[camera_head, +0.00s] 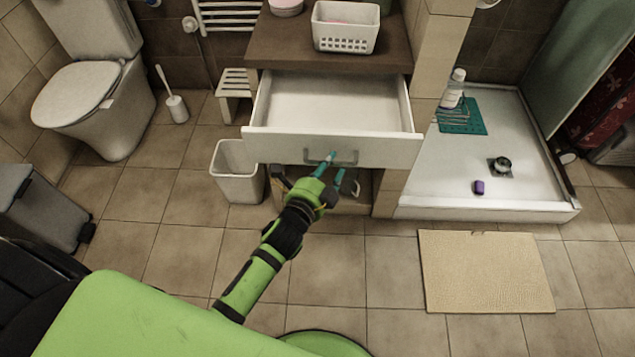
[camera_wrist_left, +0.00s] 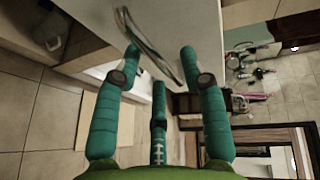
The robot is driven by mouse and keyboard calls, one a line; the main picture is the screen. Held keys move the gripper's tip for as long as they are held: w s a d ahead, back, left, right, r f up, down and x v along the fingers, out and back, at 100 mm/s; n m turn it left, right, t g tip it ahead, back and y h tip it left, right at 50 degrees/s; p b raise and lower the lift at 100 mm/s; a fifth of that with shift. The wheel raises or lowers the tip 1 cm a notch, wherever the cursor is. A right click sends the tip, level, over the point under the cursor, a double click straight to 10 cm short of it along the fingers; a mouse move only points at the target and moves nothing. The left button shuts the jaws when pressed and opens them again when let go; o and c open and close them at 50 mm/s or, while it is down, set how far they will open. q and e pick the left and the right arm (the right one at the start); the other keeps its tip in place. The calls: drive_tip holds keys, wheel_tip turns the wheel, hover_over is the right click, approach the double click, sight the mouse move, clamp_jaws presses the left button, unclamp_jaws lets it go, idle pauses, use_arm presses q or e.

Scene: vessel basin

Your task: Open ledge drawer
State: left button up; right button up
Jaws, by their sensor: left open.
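The ledge drawer (camera_head: 333,148) is white and stands pulled out well beyond the brown ledge top, its empty inside showing in the head view. Its grey bar handle (camera_head: 331,157) is at the middle of the front. My left gripper (camera_head: 330,168) is at the handle, with teal fingertips close to it. In the left wrist view the gripper (camera_wrist_left: 162,65) is open, its fingers spread around the handle (camera_wrist_left: 148,45). I cannot tell whether the fingers touch the handle. My right gripper is not in view.
A white basket (camera_head: 345,38) stands on the ledge (camera_head: 280,52). A white bin (camera_head: 237,172) is below the drawer's left side. A shower tray (camera_head: 440,190) is to the right, with a beige mat (camera_head: 485,272) before it.

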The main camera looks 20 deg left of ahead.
use_arm(q)
drive_tip(key=v, duration=1)
drive_tip(key=shift+s, duration=0.2)
drive_tip(key=s+a+f+n+g+y, duration=0.1)
drive_tip(key=s+f+n+g, duration=0.4)
drive_tip(key=f, duration=1)
drive_tip(key=s+a+f+n+g, duration=0.1)
drive_tip(key=s+f+n+g, duration=0.2)
drive_tip(key=s+f, duration=0.75)
drive_tip(key=s+a+f+n+g, duration=0.2)
drive_tip(key=s+f+n+g, duration=0.1)
drive_tip(key=s+f, duration=0.4)
drive_tip(key=s+a+f+n+g+y+p, duration=0.1)
drive_tip(key=s+a+f+n+g, duration=0.2)
drive_tip(key=s+f+n, duration=0.2)
drive_tip(key=s+f, duration=0.3)
drive_tip(key=s, duration=0.3)
drive_tip(key=shift+a+g, duration=0.3)
